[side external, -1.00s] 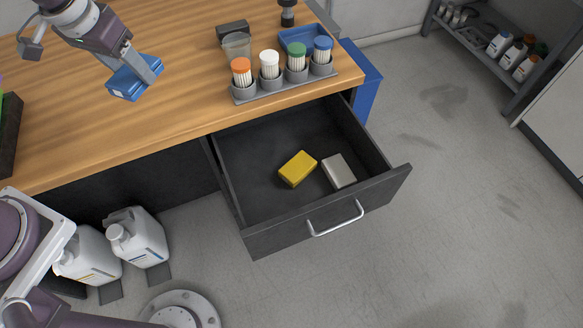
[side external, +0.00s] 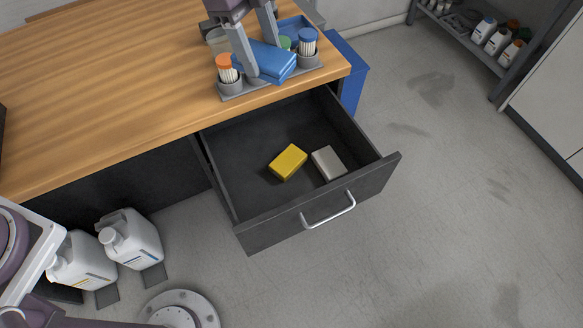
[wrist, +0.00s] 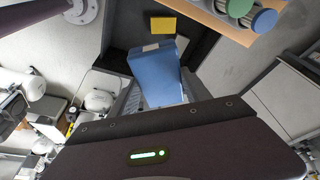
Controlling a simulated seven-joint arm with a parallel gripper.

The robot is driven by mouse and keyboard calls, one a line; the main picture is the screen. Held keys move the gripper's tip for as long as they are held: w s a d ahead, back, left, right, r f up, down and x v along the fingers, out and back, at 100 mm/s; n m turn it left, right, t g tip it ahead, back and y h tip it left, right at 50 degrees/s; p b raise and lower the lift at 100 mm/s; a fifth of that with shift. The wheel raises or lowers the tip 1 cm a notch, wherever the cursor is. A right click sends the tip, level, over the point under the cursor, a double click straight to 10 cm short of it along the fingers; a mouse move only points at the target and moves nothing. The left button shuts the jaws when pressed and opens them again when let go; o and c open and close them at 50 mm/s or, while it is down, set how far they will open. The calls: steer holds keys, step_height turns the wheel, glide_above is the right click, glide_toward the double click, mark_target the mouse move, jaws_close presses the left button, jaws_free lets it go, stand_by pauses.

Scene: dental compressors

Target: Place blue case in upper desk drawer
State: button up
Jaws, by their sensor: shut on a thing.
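The blue case (side external: 270,60) is held between the two fingers of my gripper (side external: 258,62), above the desk's front edge in the side view. It also fills the middle of the wrist view (wrist: 158,75). My gripper is shut on it. The upper desk drawer (side external: 232,160) stands pulled open below and in front of the desk top. Inside it lie a yellow block (side external: 288,162) and a light grey block (side external: 328,163), with bare floor around them. The yellow block also shows in the wrist view (wrist: 162,25).
A grey rack (side external: 240,93) of capped containers stands on the desk corner, close to the held case and partly hidden by it. A blue bin (side external: 350,75) stands beside the desk. White jugs (side external: 130,240) stand on the floor at left.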

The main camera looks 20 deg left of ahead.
mark_target(300, 188)
steer(key=s+d+f+m+g+y, duration=0.1)
steer(key=s+d+m, duration=0.3)
steer(key=d+m, duration=0.3)
steer(key=shift+d+g, duration=0.4)
steer(key=shift+d, duration=0.85)
step_height(300, 188, down, 34)
steer(key=shift+w+a, duration=0.1)
jaws_close()
steer(key=o, duration=1.4)
jaws_free()
steer(key=shift+o, duration=0.7)
steer(key=shift+w+r, duration=0.1)
